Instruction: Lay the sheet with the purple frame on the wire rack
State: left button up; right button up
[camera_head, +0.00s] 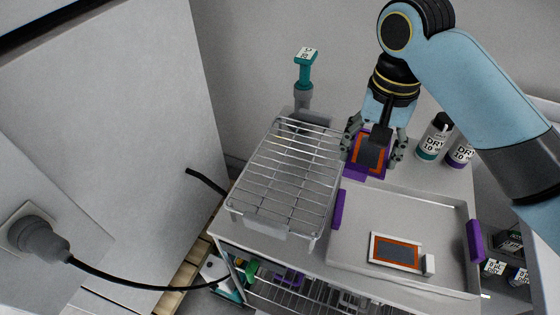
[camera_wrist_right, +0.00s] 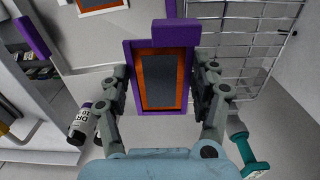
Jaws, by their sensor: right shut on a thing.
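The sheet with the purple frame (camera_head: 367,153) has an orange border and a dark grey middle, with a purple tab on its near side. My right gripper (camera_head: 373,157) is shut on it, a finger at each side edge. The right wrist view shows the sheet (camera_wrist_right: 158,82) between the fingers. The wire rack (camera_head: 287,177) stands just left of the sheet in the head view, its top bare. The sheet is beside the rack, not over its middle; its exact height is hard to tell. My left gripper is in neither view.
A shallow tray (camera_head: 345,262) with purple handles holds a white-framed orange sheet (camera_head: 396,252). Two bottles (camera_head: 434,138) labelled DRY stand at the back right. A teal-handled tool (camera_head: 304,72) stands behind the rack. A black cable (camera_head: 140,286) hangs at the left.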

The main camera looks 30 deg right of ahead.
jog(key=shift+w+d+r, duration=0.15)
jog(key=shift+d+r, duration=0.05)
jog(key=shift+d, duration=0.05)
jog(key=p, duration=0.1)
send_over(305, 173)
notch_tip(305, 173, down, 6)
jog(key=shift+d+f, duration=0.1)
jog(key=shift+f, duration=0.35)
notch_tip(305, 173, down, 3)
jog(key=shift+f+p, duration=0.15)
jog(key=shift+p, duration=0.3)
jog(key=shift+f, duration=0.35)
jog(key=shift+f, duration=0.15)
jog(key=o, duration=1.2)
jog(key=shift+c, duration=0.2)
